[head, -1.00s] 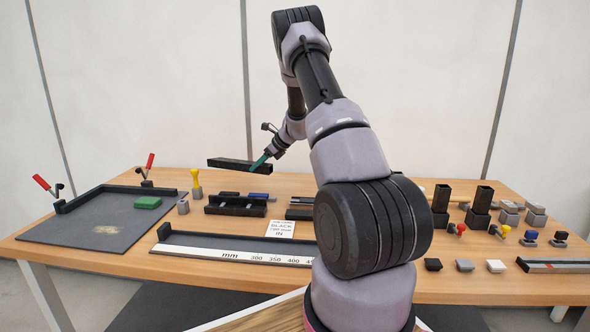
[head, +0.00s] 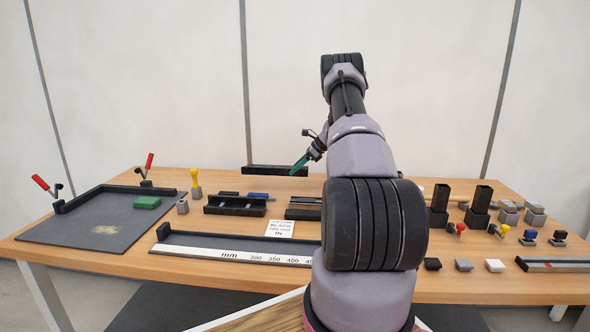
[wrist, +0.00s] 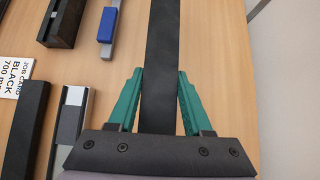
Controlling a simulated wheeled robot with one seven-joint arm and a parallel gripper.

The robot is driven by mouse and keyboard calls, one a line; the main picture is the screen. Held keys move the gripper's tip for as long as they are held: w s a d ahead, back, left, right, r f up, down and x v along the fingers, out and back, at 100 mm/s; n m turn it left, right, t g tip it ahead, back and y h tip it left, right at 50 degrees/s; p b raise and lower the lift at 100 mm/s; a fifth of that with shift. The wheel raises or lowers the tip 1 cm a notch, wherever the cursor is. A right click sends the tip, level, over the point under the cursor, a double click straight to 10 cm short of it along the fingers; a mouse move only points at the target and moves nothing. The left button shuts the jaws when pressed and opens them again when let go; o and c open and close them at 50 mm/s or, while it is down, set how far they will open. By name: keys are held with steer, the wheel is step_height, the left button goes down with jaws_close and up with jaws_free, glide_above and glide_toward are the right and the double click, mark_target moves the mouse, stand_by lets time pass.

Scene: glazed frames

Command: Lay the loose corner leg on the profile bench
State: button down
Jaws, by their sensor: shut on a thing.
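My gripper (head: 300,164) is shut on a long black bar, the loose corner leg (head: 265,169), and holds it above the back of the table. In the head view the leg lies nearly level, pointing left. In the wrist view the leg (wrist: 172,50) runs away between the green fingers (wrist: 157,100), with its far end out of frame. A long dark fixture with a white mm scale (head: 230,254) lies at the front. A dark plate with red-handled clamps (head: 62,232) lies at the left. I cannot tell which is the profile bench.
Black slotted blocks (head: 235,206) and a job card (head: 280,229) lie mid-table. A green block (head: 147,202) lies on the left plate. Upright black tubes (head: 440,197), knobs and small caps crowd the right. My arm hides the table's middle right.

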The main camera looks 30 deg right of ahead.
steer(key=shift+f, duration=2.95)
steer(key=shift+f, duration=0.3)
steer(key=shift+f, duration=0.1)
steer(key=shift+c, duration=1.2)
jaws_free()
steer(key=shift+f, duration=0.1)
steer(key=s+d+r, duration=0.2)
steer(key=d+r, duration=0.1)
steer(key=r, duration=0.3)
steer(key=s+d+r, duration=0.2)
steer(key=d+r, duration=0.1)
steer(key=r, duration=0.4)
steer(key=shift+d+r, duration=0.15)
steer(key=shift+r, duration=0.15)
